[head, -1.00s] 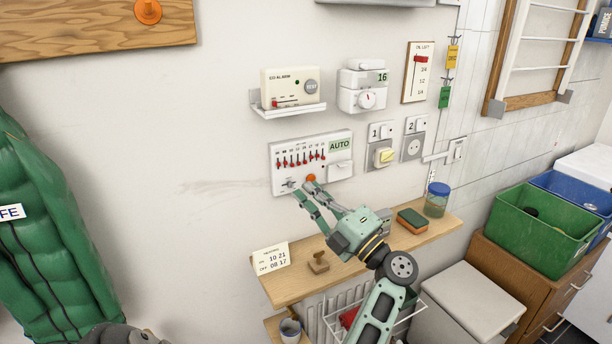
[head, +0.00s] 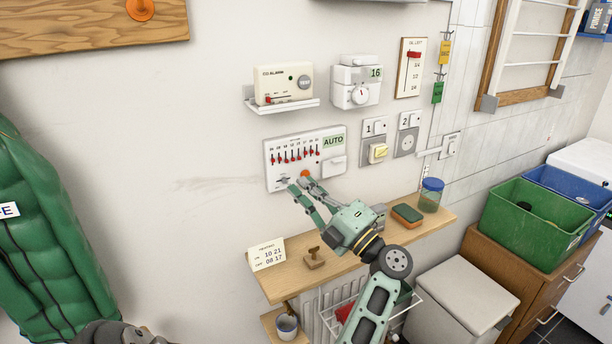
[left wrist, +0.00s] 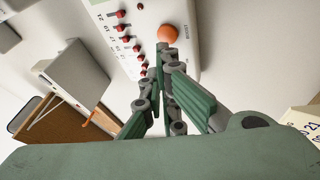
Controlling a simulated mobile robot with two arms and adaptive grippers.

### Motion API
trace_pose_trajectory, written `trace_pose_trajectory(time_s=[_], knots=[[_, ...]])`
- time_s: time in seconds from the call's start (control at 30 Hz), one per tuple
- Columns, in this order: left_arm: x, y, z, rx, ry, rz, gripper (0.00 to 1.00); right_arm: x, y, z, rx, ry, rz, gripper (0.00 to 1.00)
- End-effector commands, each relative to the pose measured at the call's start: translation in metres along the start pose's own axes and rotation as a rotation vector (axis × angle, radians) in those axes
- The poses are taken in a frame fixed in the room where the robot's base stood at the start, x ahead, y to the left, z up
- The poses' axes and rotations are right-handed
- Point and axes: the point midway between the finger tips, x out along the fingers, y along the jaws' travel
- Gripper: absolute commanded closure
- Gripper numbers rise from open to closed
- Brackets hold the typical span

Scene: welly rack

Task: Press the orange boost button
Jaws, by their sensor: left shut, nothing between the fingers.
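The orange boost button (head: 305,174) is a round knob at the lower edge of a white wall control panel (head: 333,148) with a row of red sliders and an AUTO label. My left gripper (head: 298,185) is shut and empty, its fingertips just below the button. In the left wrist view the orange button (left wrist: 168,33) shows whole, right beyond the fingertips (left wrist: 163,52). I cannot tell whether the tips touch it.
A CO alarm (head: 283,85) on a small shelf and a thermostat (head: 356,82) are above the panel. Switches (head: 376,152) are to its right. A wooden shelf (head: 345,262) below holds a card, a stamp, a sponge and a jar. The wall left of the panel is clear.

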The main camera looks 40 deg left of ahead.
Motion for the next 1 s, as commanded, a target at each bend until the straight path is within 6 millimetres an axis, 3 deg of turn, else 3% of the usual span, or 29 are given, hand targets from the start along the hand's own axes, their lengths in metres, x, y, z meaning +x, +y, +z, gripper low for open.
trace_pose_trajectory(time_s=[0.23,1.0], knots=[[0.0,0.0,-0.0001,0.0,0.0,0.0,1.0,0.0001,-0.0071,-0.0011,0.003,0.001,-0.008,0.6],[0.0077,-0.0026,0.0027,0.0,0.0,0.0,1.0,0.0024,0.0004,0.0009,-0.002,-0.001,0.0,0.6]])
